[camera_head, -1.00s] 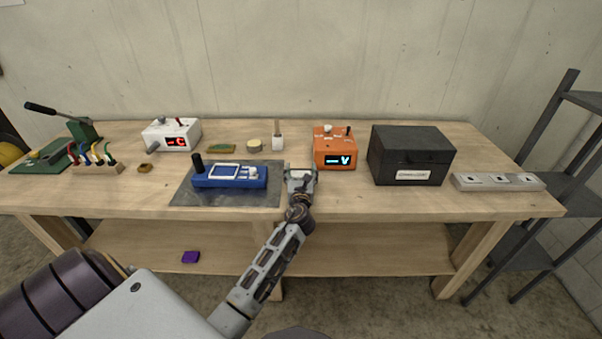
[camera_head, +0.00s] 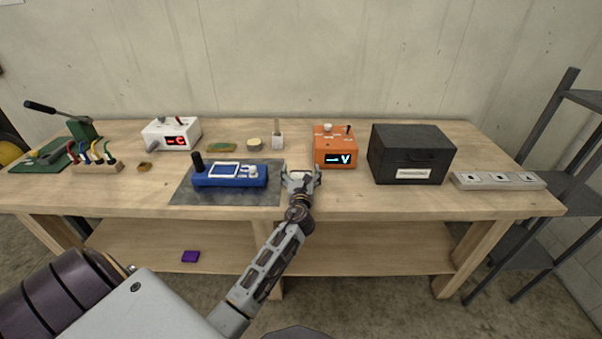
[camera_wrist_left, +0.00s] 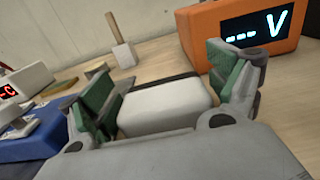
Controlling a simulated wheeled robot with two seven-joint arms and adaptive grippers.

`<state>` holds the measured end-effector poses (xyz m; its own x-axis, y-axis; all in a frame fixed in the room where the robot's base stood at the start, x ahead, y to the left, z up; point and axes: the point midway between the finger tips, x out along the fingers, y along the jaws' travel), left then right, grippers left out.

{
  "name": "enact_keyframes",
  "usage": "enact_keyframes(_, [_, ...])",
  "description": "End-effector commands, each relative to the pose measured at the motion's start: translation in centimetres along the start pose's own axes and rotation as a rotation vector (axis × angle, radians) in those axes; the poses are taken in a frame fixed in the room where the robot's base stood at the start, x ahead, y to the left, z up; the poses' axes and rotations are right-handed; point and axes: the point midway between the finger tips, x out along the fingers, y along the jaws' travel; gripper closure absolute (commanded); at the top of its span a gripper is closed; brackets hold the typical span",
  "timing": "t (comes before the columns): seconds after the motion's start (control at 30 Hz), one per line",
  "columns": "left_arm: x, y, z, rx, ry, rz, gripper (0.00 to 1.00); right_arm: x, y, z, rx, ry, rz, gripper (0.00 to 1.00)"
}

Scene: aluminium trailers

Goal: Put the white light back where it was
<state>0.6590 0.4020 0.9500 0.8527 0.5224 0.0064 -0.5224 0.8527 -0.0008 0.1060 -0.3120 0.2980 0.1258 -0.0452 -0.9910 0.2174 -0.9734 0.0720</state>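A white, rounded block, which looks like the white light (camera_wrist_left: 165,108), sits between the fingers of my left gripper in the left wrist view, with a dark strip along its far edge. My left gripper (camera_head: 301,173) is over the table, just right of the grey mat. Its green-padded fingers (camera_wrist_left: 170,85) are spread on either side of the block, and the pads look clear of it. In the head view the block is hard to tell from the gripper. My right gripper is not in view.
The blue device (camera_head: 230,175) lies on the grey mat (camera_head: 185,195) to the left. An orange meter (camera_head: 335,150) and a black box (camera_head: 411,155) stand to the right. A brush holder (camera_head: 277,143) is behind. The wooden table (camera_head: 350,195) is clear in front of the meter.

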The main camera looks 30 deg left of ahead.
Motion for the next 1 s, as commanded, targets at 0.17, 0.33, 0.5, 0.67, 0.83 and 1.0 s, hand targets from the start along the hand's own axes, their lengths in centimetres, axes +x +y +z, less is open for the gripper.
enact_keyframes(0.17, [-0.2, 0.0, -1.1, 0.004, 0.016, 0.000, 0.08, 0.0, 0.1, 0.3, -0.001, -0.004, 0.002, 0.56])
enact_keyframes(0.33, [-0.2, 0.0, -1.1, 0.004, 0.018, 0.000, 0.08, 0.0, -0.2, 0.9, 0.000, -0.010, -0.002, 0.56])
enact_keyframes(0.5, [-0.3, 0.0, -0.7, 0.002, 0.019, 0.000, 0.08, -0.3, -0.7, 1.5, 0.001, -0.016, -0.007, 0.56])
enact_keyframes(0.67, [-0.4, 0.0, 0.3, 0.004, 0.017, -0.001, 0.08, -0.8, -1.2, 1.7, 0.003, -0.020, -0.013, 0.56])
enact_keyframes(0.83, [-2.0, 0.0, 0.4, 0.003, 0.013, 0.000, 0.08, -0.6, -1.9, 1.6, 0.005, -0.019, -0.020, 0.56])
enact_keyframes(1.0, [-3.8, 0.0, 0.6, 0.003, 0.010, -0.001, 0.08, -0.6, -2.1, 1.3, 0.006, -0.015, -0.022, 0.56])
